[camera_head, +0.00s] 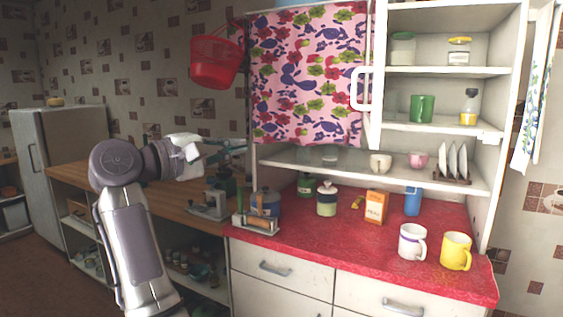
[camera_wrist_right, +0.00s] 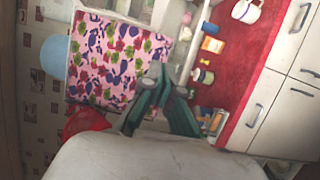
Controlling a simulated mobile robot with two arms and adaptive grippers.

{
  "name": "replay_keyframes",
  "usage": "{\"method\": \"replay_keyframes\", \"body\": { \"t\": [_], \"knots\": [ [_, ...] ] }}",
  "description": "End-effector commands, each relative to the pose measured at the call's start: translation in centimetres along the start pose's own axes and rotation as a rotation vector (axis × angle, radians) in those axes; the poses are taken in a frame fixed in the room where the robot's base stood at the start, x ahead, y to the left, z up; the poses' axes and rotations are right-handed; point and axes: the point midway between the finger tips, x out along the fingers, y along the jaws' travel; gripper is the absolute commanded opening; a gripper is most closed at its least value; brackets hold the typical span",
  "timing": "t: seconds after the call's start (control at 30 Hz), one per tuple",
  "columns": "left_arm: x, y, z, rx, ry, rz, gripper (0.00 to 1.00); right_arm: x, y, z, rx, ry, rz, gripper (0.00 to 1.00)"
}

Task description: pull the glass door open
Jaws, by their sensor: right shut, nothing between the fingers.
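The upper cabinet has a narrow white door frame (camera_head: 376,75) between a pink floral curtain (camera_head: 305,75) and open shelves. A white loop handle (camera_head: 354,88) sticks out to the left of this frame. I cannot clearly make out the glass or how far the door stands from closed. My right gripper (camera_head: 238,146), with dark green fingers, is shut and empty, left of the curtain's lower part and well apart from the handle. In the right wrist view its fingers (camera_wrist_right: 160,80) show in front of the curtain (camera_wrist_right: 115,60). My left gripper is not in view.
A red basket (camera_head: 215,62) hangs left of the curtain. The red counter (camera_head: 330,240) holds a white mug (camera_head: 412,242), a yellow mug (camera_head: 456,251), an orange box (camera_head: 375,207) and jars. Cups and a plate rack (camera_head: 452,178) stand on the lower shelf.

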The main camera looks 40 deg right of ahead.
Motion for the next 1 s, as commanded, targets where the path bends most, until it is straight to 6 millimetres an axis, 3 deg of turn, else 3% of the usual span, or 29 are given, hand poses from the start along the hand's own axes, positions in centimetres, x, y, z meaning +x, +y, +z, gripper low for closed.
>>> {"method": "replay_keyframes", "body": {
  "t": [0.17,0.57,0.8,1.0],
  "knots": [
    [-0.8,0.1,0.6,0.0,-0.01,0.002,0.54,1.8,0.3,0.1,0.014,0.001,0.001,0.0],
    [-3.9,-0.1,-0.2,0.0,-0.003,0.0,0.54,10.3,0.4,0.1,0.009,-0.003,0.001,0.0],
    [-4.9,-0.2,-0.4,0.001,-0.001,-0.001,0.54,10.7,0.1,3.0,0.01,0.001,0.0,0.0],
    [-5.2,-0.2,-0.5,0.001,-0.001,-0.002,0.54,10.9,0.0,3.9,0.009,0.001,-0.001,0.0]
  ]
}}
